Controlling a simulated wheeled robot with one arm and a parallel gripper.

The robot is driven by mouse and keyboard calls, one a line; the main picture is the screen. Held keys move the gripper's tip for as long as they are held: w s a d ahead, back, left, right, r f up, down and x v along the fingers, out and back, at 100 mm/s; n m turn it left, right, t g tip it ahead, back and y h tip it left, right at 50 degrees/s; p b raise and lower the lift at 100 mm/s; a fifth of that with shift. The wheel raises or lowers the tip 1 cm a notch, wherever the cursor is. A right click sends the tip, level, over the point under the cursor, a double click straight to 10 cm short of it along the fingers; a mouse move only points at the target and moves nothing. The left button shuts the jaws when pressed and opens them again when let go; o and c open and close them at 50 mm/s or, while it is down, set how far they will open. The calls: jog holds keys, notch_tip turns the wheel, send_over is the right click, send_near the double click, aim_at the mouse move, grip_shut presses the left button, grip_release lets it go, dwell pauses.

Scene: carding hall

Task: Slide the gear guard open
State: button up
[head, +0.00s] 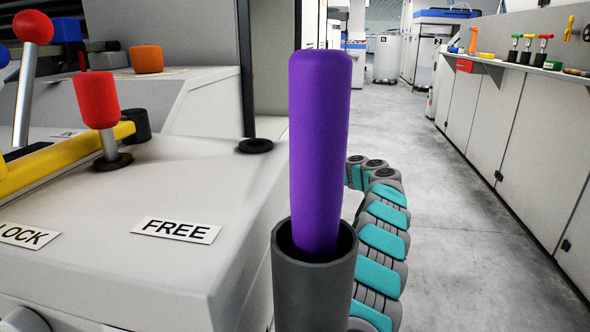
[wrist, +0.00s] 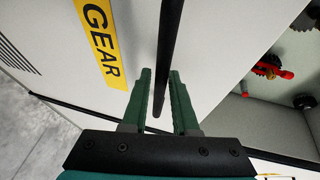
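In the wrist view a pale panel carries a yellow label reading GEAR (wrist: 97,33), which I take for the gear guard (wrist: 140,35). A long black bar (wrist: 170,40) runs along the panel, right of the label. My gripper (wrist: 161,78) has green fingers that stand apart, one on each side of the bar, with small gaps visible. I cannot tell whether either finger touches it. Right of the guard an open recess shows red and black parts (wrist: 270,70). The guard and my gripper do not show in the head view.
In the head view a purple rod (head: 320,140) stands in a dark grey tube (head: 313,285) in front. A pale machine top at left bears a red-knobbed lever (head: 98,105) and a FREE label (head: 176,230). The aisle floor (head: 470,250) is clear beside grey cabinets (head: 520,130).

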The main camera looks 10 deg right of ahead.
jog(key=shift+o, duration=1.3)
jog(key=shift+r, duration=0.1)
jog(key=v, duration=0.7)
jog(key=shift+s+d+p, duration=0.2)
jog(key=shift+s+p, duration=0.1)
